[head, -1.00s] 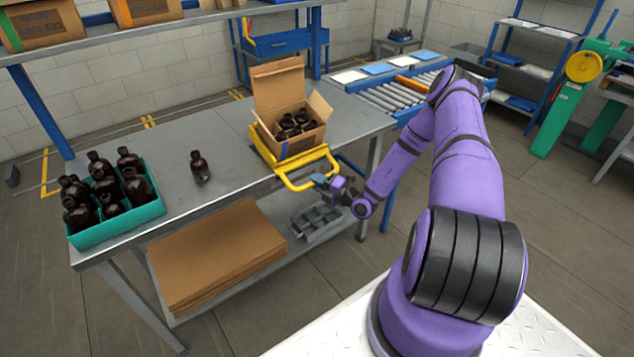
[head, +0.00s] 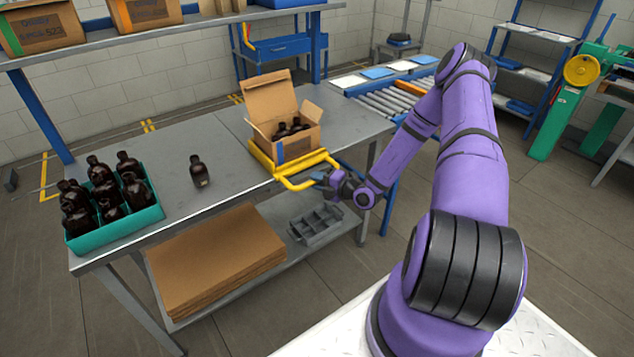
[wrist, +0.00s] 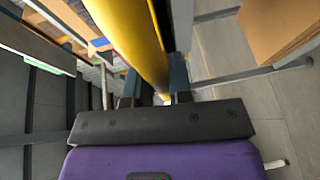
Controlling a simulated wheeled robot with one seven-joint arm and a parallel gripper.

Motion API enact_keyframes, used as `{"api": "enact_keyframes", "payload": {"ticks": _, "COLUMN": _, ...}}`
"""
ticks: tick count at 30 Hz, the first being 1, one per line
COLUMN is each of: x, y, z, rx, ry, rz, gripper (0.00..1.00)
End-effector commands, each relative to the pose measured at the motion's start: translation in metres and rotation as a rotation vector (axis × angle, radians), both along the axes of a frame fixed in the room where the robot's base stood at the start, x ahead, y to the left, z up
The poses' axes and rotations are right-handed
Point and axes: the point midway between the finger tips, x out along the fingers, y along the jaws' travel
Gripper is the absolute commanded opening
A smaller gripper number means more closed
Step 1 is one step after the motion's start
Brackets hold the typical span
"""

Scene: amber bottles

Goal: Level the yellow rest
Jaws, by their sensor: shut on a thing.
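The yellow rest (head: 258,157) is at the right end of the grey bench, with a bar handle (head: 299,186) reaching out past the bench's front edge. An open cardboard box (head: 296,146) with dark bottles sits on the rest. The rest looks close to flat; I cannot tell whether it is exactly level. My gripper (head: 324,179) is at the right side of the handle, shut on it. In the wrist view the yellow bar (wrist: 140,45) runs between the fingers of my gripper (wrist: 155,92); its far end is hidden behind the gripper body.
A teal crate (head: 118,229) of amber bottles stands at the bench's left end. One bottle (head: 199,171) stands alone mid-bench. Below are flat cardboard (head: 215,258) and a grey divided tray (head: 315,225).

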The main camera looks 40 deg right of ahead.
Motion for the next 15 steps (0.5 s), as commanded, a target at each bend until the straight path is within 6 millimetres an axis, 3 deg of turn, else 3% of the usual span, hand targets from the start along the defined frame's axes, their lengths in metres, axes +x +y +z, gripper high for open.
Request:
{"api": "enact_keyframes", "payload": {"ticks": 2, "x": 0.0009, "y": -0.0007, "z": 0.0019, "rx": 0.001, "ry": -0.006, "rz": -0.001, "gripper": 0.0}}
{"api": "enact_keyframes", "payload": {"ticks": 3, "x": 0.0009, "y": -0.0007, "z": 0.002, "rx": 0.001, "ry": -0.006, "rz": -0.001, "gripper": 0.27}}
{"api": "enact_keyframes", "payload": {"ticks": 6, "x": 0.0009, "y": -0.0006, "z": 0.0017, "rx": 0.001, "ry": -0.006, "rz": -0.001, "gripper": 0.45}}
{"api": "enact_keyframes", "payload": {"ticks": 15, "x": -0.0012, "y": -0.0012, "z": 0.0012, "rx": 0.0, "ry": -0.004, "rz": -0.001, "gripper": 0.45}}
